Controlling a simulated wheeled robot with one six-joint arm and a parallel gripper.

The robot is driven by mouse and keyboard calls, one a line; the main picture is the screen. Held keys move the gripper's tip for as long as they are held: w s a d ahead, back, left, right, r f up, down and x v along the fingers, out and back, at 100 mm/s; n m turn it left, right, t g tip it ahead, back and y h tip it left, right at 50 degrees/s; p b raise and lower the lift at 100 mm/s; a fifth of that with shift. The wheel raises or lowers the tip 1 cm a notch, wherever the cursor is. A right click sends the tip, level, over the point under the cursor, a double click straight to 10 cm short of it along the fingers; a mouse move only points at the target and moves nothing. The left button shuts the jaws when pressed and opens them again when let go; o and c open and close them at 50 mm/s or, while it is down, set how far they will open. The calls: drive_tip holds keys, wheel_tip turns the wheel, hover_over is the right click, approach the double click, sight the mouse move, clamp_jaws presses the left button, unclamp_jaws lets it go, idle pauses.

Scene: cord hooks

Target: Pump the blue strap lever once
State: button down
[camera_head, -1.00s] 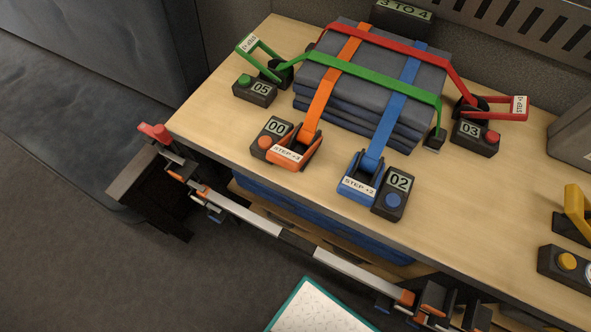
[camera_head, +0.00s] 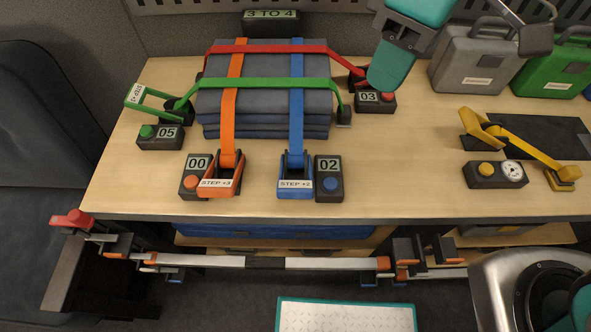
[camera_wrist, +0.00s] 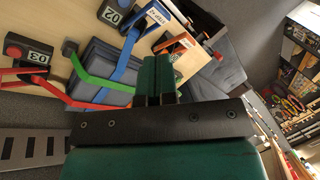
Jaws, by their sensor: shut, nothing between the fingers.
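The blue strap lever (camera_head: 296,186), labelled STEP +2, lies folded down at the front end of the blue strap (camera_head: 297,100). Its counter box (camera_head: 329,165) reads 02 and has a blue button. In the wrist view the blue lever (camera_wrist: 155,14) and the 02 box (camera_wrist: 112,15) are near the top. My gripper (camera_wrist: 158,62) is shut and empty in the wrist view, with the strapped grey stack (camera_wrist: 98,72) beyond it to the left. It is apart from the blue lever. In the head view my arm reaches in at the top, right of the stack.
An orange lever (camera_head: 221,182) with a box reading 00 stands left of the blue one. A green lever (camera_head: 152,103) is raised by box 05 (camera_head: 160,138). Box 03 (camera_head: 375,103) is at the right. Yellow hardware (camera_head: 500,135) stands farther right.

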sight(296, 195)
drive_tip(key=w+a+f+n+g+h, duration=0.2)
drive_tip(key=w+a+f+n, duration=0.3)
drive_tip(key=a+f, duration=0.3)
drive_tip(key=shift+a+f+n+g+h, duration=0.25)
drive_tip(key=shift+a+n+h, duration=0.5)
drive_tip(key=shift+a, duration=0.45)
drive_tip(key=shift+s, duration=0.1)
drive_tip(key=x, duration=1.4)
drive_tip(key=shift+a, duration=0.1)
drive_tip(key=s+f+t+b, duration=0.1)
drive_tip(key=f+t+b, duration=0.1)
drive_tip(key=s+f+t+b, duration=0.1)
drive_tip(key=f+t+b, duration=0.1)
drive_tip(key=b, duration=0.1)
drive_tip(key=shift+s, duration=0.4)
drive_tip(key=shift+s+f, duration=0.1)
drive_tip(key=shift+f, duration=0.1)
